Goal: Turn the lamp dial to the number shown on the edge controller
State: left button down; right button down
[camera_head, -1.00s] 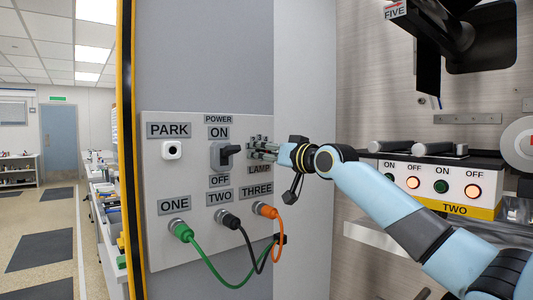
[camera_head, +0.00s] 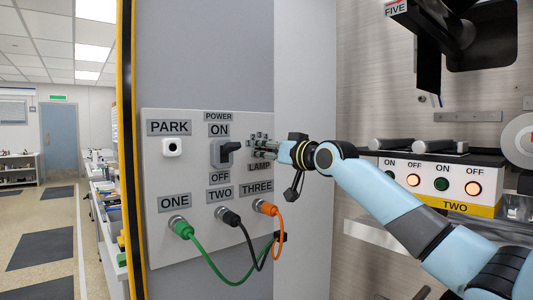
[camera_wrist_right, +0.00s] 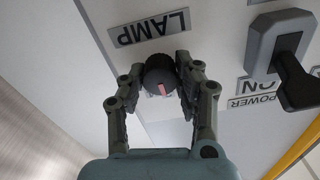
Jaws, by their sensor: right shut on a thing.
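The lamp dial (camera_wrist_right: 159,77) is a round black knob with a pink-red pointer mark, beside the LAMP label (camera_wrist_right: 150,28) in the right wrist view. My right gripper (camera_wrist_right: 160,82) is shut on the dial, with one finger on each side. In the head view my right gripper (camera_head: 262,146) reaches the panel just above the LAMP label (camera_head: 259,167) and hides the dial. I cannot make out an edge controller or its number. My left gripper is not in view.
Left of my right gripper is the black POWER lever (camera_head: 226,152). Green (camera_head: 183,229), black (camera_head: 232,219) and orange (camera_head: 268,208) plugs with hanging cables sit below. A white switch box (camera_head: 430,185) labelled TWO and a dark monitor (camera_head: 480,35) are at the right.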

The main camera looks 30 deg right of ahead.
jog(key=n+b, duration=0.1)
jog(key=n, duration=0.1)
jog(key=shift+n+b, duration=0.3)
jog(key=shift+n, duration=0.1)
jog(key=n+b, duration=0.1)
jog(key=n, duration=0.1)
jog(key=shift+n, duration=0.4)
jog(key=n+b, duration=0.1)
jog(key=n, duration=0.4)
jog(key=shift+n+b, duration=0.3)
jog(key=shift+b, duration=0.1)
jog(key=c, duration=1)
grip_release()
jog(key=shift+o, duration=0.3)
